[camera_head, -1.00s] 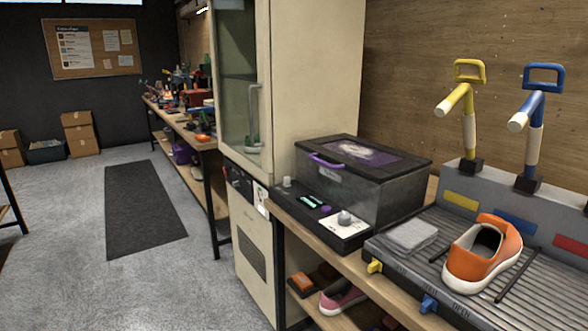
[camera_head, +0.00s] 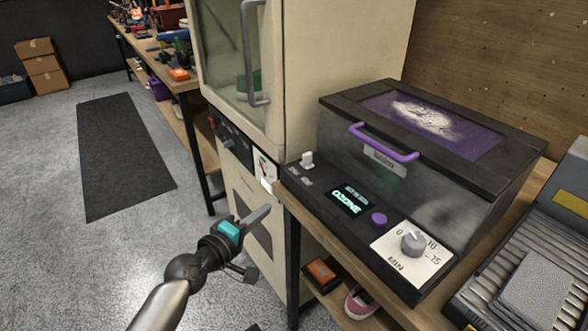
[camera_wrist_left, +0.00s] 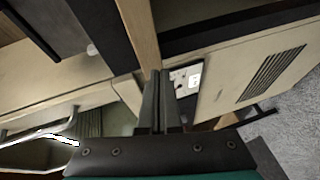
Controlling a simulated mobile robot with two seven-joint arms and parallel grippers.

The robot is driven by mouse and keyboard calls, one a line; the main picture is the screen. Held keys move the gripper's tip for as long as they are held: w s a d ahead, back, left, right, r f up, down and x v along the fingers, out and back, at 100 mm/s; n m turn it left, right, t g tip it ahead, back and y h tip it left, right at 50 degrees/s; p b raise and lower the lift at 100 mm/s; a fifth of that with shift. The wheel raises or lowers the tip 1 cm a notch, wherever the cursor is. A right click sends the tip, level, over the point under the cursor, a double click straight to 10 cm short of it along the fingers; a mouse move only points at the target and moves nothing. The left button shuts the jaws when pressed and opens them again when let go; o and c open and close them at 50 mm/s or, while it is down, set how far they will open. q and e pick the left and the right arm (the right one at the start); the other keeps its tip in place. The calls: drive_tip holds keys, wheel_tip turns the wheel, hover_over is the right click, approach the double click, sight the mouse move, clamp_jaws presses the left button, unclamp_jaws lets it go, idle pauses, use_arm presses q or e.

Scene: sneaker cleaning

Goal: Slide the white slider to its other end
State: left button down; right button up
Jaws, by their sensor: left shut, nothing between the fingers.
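The white slider (camera_head: 307,160) is a small white knob at the left end of the black control panel (camera_head: 330,222) on the dark box. Small markings lie in front of it; its slot is too small to make out. My left gripper (camera_head: 264,212) is shut and empty, in front of and below the slider, to its left, apart from the panel. In the left wrist view its two fingers (camera_wrist_left: 160,76) lie together. A small white knob (camera_wrist_left: 92,50), probably the slider, shows there left of the fingers. My right gripper is not in view.
The panel also bears a lit display (camera_head: 350,199), a purple button (camera_head: 379,219) and a grey timer dial (camera_head: 413,242). The box lid has a purple handle (camera_head: 385,145). A tall cream cabinet (camera_head: 300,60) stands at the left. Open floor lies beyond the arm.

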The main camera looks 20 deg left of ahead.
use_arm(q)
drive_tip(key=n+t+h, duration=0.1)
drive_tip(key=t+h, duration=0.1)
approach(294, 167)
wheel_tip(294, 167, up, 2)
drive_tip(key=b+x, duration=0.1)
drive_tip(key=x, duration=0.8)
drive_tip(key=shift+w, duration=0.1)
drive_tip(key=shift+w+d, duration=0.2)
drive_tip(key=shift+w, duration=0.25)
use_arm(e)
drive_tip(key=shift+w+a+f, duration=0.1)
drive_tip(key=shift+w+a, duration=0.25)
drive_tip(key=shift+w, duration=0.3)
